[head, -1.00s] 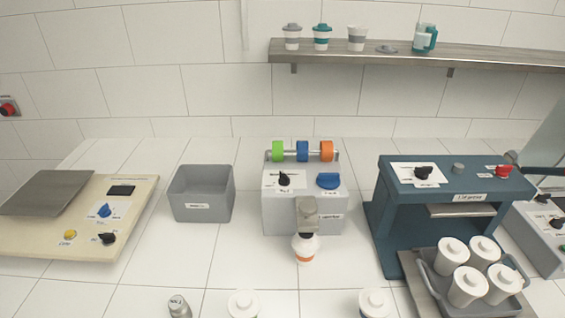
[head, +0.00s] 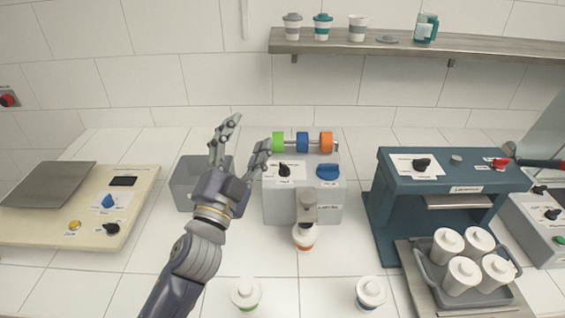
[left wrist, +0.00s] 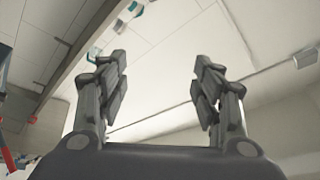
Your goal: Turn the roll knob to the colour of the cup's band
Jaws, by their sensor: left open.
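The grey labelling machine (head: 275,208) carries green (head: 278,142), blue (head: 302,142) and orange (head: 326,142) rolls on a bar. Its top has a small black knob (head: 284,171) on a white plate and a larger blue knob (head: 327,172); the labels are too small to read. A white cup (head: 305,230) with an orange band (head: 306,245) stands under the machine's front spout. My left gripper (head: 246,138) is open and empty, raised left of the machine, fingers pointing up. Its open fingers also show in the left wrist view (left wrist: 160,75). My right gripper is out of view.
A grey bin (head: 184,190) stands behind my left arm. A beige panel with knobs (head: 80,238) is at left, a blue press (head: 385,200) at right beside a tray of lidded cups (head: 430,280). A shelf (head: 420,46) hangs above.

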